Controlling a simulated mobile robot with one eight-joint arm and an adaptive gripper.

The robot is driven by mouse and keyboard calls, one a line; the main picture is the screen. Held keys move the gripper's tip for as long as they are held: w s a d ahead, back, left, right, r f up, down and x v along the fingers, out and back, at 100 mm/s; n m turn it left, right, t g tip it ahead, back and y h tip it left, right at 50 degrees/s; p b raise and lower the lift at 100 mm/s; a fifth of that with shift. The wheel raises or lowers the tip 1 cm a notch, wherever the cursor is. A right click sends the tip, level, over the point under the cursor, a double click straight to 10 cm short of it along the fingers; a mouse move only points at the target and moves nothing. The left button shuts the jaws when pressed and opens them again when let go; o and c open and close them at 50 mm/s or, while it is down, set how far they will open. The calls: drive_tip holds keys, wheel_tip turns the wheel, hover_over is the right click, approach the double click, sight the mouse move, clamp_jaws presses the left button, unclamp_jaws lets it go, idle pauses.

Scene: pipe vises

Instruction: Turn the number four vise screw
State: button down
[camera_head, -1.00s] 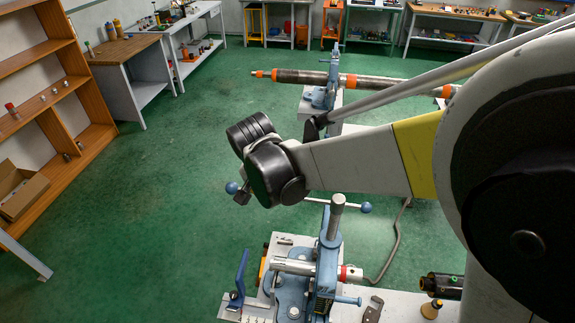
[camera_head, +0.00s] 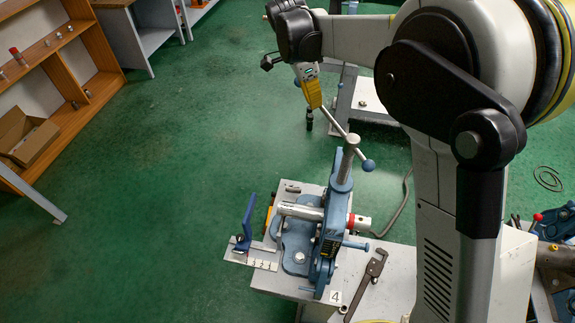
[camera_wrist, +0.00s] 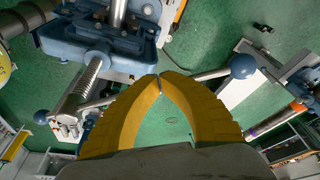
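The number four vise (camera_head: 322,235) stands on a bench plate near a "4" label (camera_head: 335,297) in the head view. Its upright screw (camera_head: 345,166) carries a thin cross handle (camera_head: 334,123) with a blue ball (camera_head: 368,165) on the near end. The handle runs up-left to my gripper (camera_head: 309,126). In the wrist view, the threaded screw (camera_wrist: 85,86) is at left and the handle (camera_wrist: 210,74) crosses behind the yellow fingers. My gripper (camera_wrist: 158,79) is shut, its tips meeting in front of the handle. Whether they touch it is unclear.
A pipe wrench (camera_head: 366,285) lies on the bench right of the vise. A blue upright lever (camera_head: 246,222) stands at the bench's left edge. A wooden shelf (camera_head: 98,82) is far left. Another vise (camera_head: 560,222) is at the right edge. Open green floor lies left.

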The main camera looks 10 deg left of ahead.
drive_tip(key=shift+m, duration=0.8)
drive_tip(key=shift+w+d+b, duration=0.1)
drive_tip(key=shift+w+d, duration=0.25)
drive_tip(key=shift+d, duration=0.35)
drive_tip(key=shift+w+d+b, duration=0.15)
drive_tip(key=shift+w+d, duration=0.2)
drive_tip(key=shift+d, duration=0.3)
drive_tip(key=shift+w+d+b, duration=0.1)
drive_tip(key=shift+w+d, duration=0.25)
drive_tip(key=shift+d, duration=0.35)
